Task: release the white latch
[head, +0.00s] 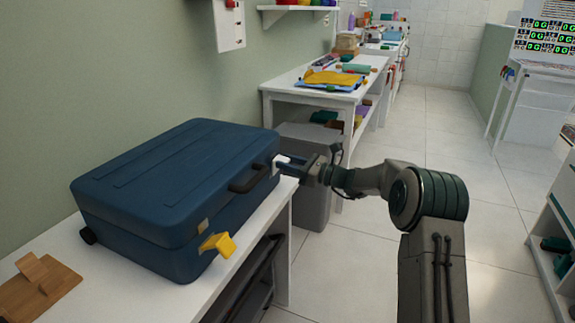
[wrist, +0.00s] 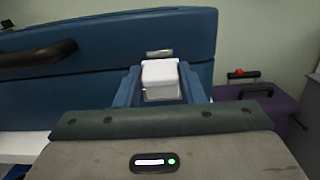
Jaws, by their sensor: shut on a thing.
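A blue suitcase (head: 180,190) lies flat on a white table, its lid down. The white latch (head: 281,160) is on its front side, past the dark handle (head: 248,178). In the wrist view the white latch (wrist: 160,72) is a white block standing out from the side, with a small bare metal plate (wrist: 159,53) above it on the lid. My gripper (wrist: 161,85) has its two blue fingers on either side of the latch and is shut on it. A yellow latch (head: 218,244) at the near end sticks outward, away from the suitcase.
A wooden piece (head: 40,285) lies on the table's near left. A grey bin (head: 308,180) stands beyond the table. A farther white table (head: 285,83) holds several items. In the wrist view a purple case (wrist: 262,108) is at the right. The tiled floor at right is clear.

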